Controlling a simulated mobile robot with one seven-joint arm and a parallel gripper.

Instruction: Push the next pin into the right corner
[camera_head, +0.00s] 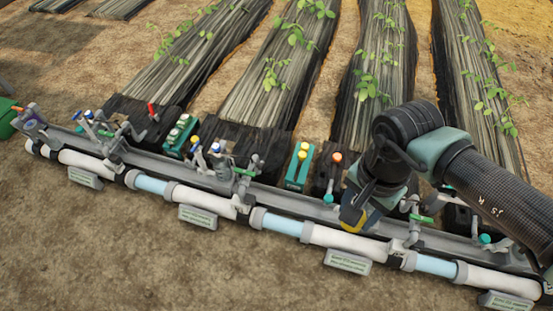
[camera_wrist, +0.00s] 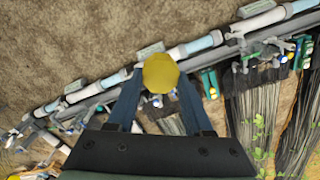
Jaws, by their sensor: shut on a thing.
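My gripper (camera_head: 358,208) is shut on a yellow-topped pin (camera_wrist: 160,73), which sits between the two blue fingers in the wrist view. In the head view a bit of the yellow piece (camera_head: 349,219) shows below my wrist, in front of the grey rail and white pipe. The pin's lower part is hidden, and I cannot tell whether it touches anything. A teal block (camera_head: 291,184) with two yellow tops stands left of my gripper. An orange-topped piece (camera_head: 336,158) stands between them. I cannot tell which place is the right corner.
A long white pipe (camera_head: 335,237) with pale blue sections and label plates runs along the front. Another teal block (camera_head: 174,148) and blue-handled valves (camera_head: 90,116) stand farther left. Black-covered plant rows (camera_head: 275,75) lie behind. Bare soil (camera_head: 130,250) in front is clear.

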